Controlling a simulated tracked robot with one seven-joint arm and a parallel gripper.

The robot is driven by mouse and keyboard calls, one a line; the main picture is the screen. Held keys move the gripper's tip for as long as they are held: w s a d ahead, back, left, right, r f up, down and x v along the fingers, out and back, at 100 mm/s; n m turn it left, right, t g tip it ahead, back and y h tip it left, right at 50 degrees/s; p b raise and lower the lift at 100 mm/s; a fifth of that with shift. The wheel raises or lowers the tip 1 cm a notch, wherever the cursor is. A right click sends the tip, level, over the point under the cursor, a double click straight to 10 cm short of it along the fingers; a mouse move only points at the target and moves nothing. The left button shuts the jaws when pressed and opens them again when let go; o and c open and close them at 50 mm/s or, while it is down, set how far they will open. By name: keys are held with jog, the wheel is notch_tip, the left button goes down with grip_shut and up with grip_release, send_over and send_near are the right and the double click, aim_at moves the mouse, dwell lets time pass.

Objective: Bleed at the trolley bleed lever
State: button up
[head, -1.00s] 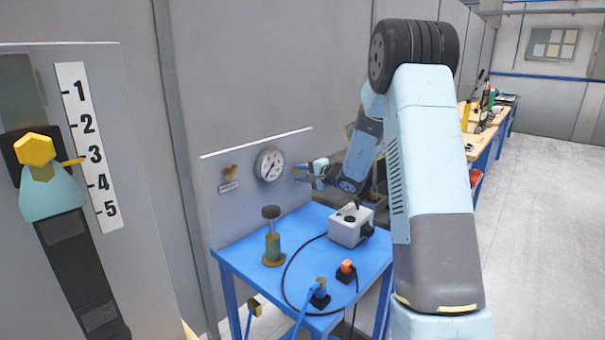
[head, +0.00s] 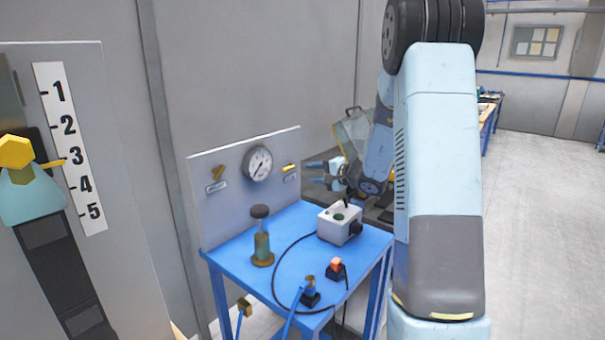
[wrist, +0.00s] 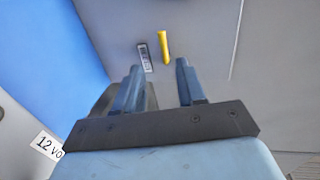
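I cannot tell from the lettering which lever is the bleed lever. My gripper (head: 312,170) is just right of the right lever, apart from it. In the wrist view my gripper (wrist: 158,82) is open and empty, the lever ahead between its fingers' lines.
The left lever (head: 217,172) sits left of the gauge. The blue trolley top (head: 235,255) holds a knobbed brass post (head: 262,240), a grey box (head: 337,226), an orange-topped switch (head: 336,266) and cables. A numbered scale board (head: 80,150) stands at left. Floor at right is clear.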

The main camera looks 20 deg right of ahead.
jog(key=v, duration=0.3)
jog(key=shift+s+d, duration=0.1)
dwell(0.4)
jog(key=s+a+r+n+g, duration=0.4)
jog(key=s+a, duration=0.3)
jog(key=s, duration=0.3)
jog(key=s+a+r+n+g, duration=0.3)
jog(key=s+a+g, duration=0.1)
jog(key=s+a, duration=0.45)
jog(key=s+d+r+n+h, duration=0.1)
jog(key=s+d+n+h, duration=0.1)
jog(key=s, duration=0.8)
jog(key=s+d+r+n+h, duration=0.1)
jog(key=s+d+h, duration=0.3)
jog(key=s, duration=0.6)
jog(key=n+h, duration=0.1)
jog(key=h, duration=0.1)
jog(key=shift+d+r+t+h, duration=0.25)
jog(key=shift+r+t+h, duration=0.05)
jog(key=shift+r+h, duration=0.1)
